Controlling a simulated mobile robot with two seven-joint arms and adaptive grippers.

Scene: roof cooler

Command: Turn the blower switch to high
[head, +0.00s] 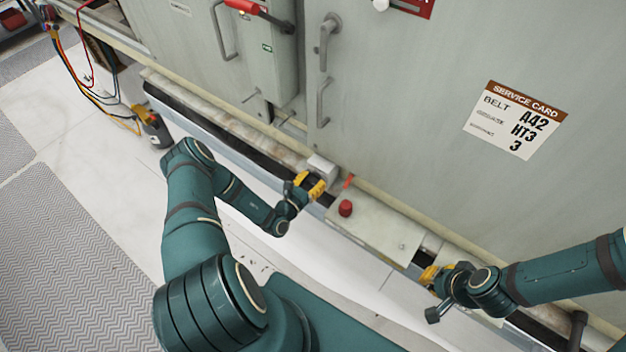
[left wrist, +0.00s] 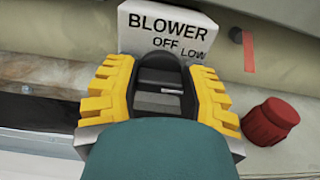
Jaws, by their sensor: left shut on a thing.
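The blower switch box (left wrist: 160,28) is pale grey and reads BLOWER, OFF and LOW in the left wrist view. No HIGH label shows; the lower part of its face is hidden by my gripper. In the head view the box (head: 322,167) sits on the ledge at the foot of the grey cabinet. My left gripper (head: 311,186) is at the front of the box, its yellow fingers shut on the switch knob, which is mostly hidden between them. The fingers also show in the left wrist view (left wrist: 160,90). My right gripper (head: 432,275) is lower right at the ledge; its jaw gap is unclear.
A red knob (left wrist: 271,121) stands close to the right of my left gripper. A red strip (left wrist: 249,50) is beside the box. The cabinet doors carry handles (head: 325,42) and a service card (head: 515,120). Gauge hoses (head: 95,92) hang at the far left.

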